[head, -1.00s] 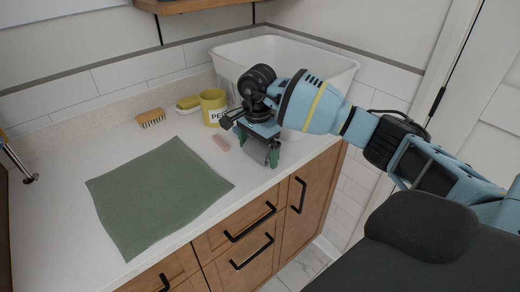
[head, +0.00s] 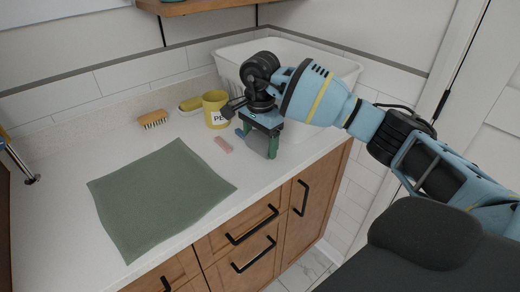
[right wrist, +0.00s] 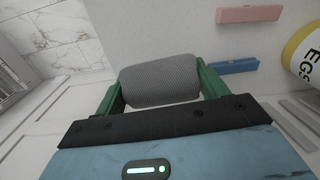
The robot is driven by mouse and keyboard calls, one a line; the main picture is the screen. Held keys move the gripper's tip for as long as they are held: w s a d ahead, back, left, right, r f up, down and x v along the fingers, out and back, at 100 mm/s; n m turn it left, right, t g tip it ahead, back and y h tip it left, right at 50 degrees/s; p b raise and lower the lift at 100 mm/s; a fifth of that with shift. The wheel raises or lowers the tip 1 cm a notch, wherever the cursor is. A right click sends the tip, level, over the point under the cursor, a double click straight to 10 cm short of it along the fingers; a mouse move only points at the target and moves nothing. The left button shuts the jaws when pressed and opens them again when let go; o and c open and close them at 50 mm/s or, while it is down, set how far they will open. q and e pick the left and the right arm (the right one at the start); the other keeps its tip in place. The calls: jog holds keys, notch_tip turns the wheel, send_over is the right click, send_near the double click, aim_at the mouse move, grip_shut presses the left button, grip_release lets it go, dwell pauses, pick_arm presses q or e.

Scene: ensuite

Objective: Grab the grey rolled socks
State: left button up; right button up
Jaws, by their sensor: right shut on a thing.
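The grey rolled socks (right wrist: 160,80) sit crosswise between the two green fingers of my right gripper (right wrist: 160,88) in the right wrist view. Both fingers press on the ends of the roll, so the gripper is shut on it. In the head view my right gripper (head: 262,142) points down near the counter's front edge, in front of the white basket, and the grey socks (head: 257,143) show partly between its fingers. I cannot tell how far above the counter they are. My left gripper is not in view.
A green cloth (head: 160,195) lies on the white counter (head: 60,220). A pink bar (head: 223,145) and a blue bar (right wrist: 232,67) lie near the gripper.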

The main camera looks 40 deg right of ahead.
jog(key=s+a+r, duration=0.1)
jog(key=s+a, duration=0.1)
jog(key=s, duration=0.5)
jog(key=s+a, duration=0.3)
jog(key=s, duration=0.5)
jog(key=shift+r, duration=0.4)
jog(key=shift+s+a, duration=0.1)
jog(key=shift+a, duration=0.05)
